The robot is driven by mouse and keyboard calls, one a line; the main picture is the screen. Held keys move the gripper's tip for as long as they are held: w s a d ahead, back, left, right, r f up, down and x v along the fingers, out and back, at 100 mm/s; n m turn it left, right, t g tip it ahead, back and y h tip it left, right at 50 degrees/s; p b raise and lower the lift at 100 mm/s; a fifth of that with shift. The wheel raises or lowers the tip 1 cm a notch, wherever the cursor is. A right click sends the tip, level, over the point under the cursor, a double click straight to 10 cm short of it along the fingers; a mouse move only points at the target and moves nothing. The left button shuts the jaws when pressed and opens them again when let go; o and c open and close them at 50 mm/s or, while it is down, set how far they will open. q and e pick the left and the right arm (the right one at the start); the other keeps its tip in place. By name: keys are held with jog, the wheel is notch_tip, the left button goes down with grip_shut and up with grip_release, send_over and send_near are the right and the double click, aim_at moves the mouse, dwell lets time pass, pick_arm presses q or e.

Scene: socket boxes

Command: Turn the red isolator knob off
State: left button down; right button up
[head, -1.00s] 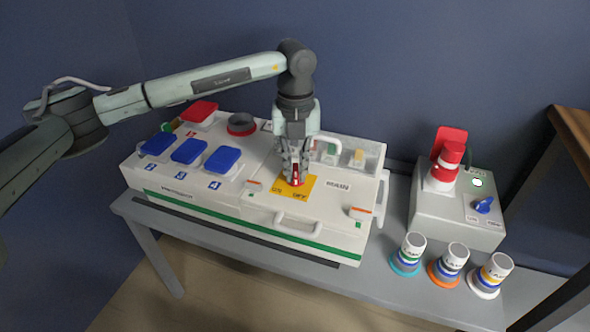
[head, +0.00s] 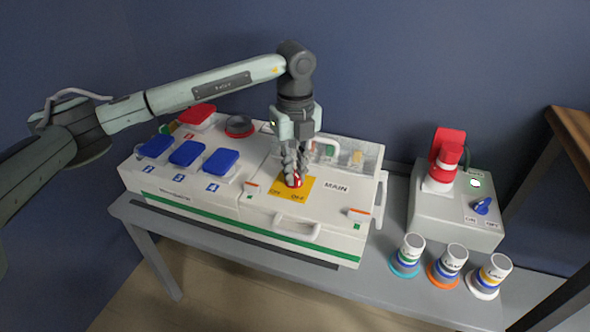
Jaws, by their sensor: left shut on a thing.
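The red isolator knob (head: 294,181) sits on a yellow plate (head: 306,190) marked ON at its left and OFF at its right, on the white socket box (head: 240,206). My left gripper (head: 294,175) points down over the plate and is shut on the knob, its fingers on either side. The fingers hide much of the knob, so I cannot tell exactly where it points. My right gripper is not in view.
Blue lids (head: 188,153) and a red lid (head: 197,114) are on the box's left. Three plugs (head: 451,260) stand at the table's front.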

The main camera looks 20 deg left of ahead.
pick_arm(q)
jog(key=c, duration=1.6)
grip_release()
notch_tip(320, 180, up, 12)
jog(key=shift+r, duration=0.1)
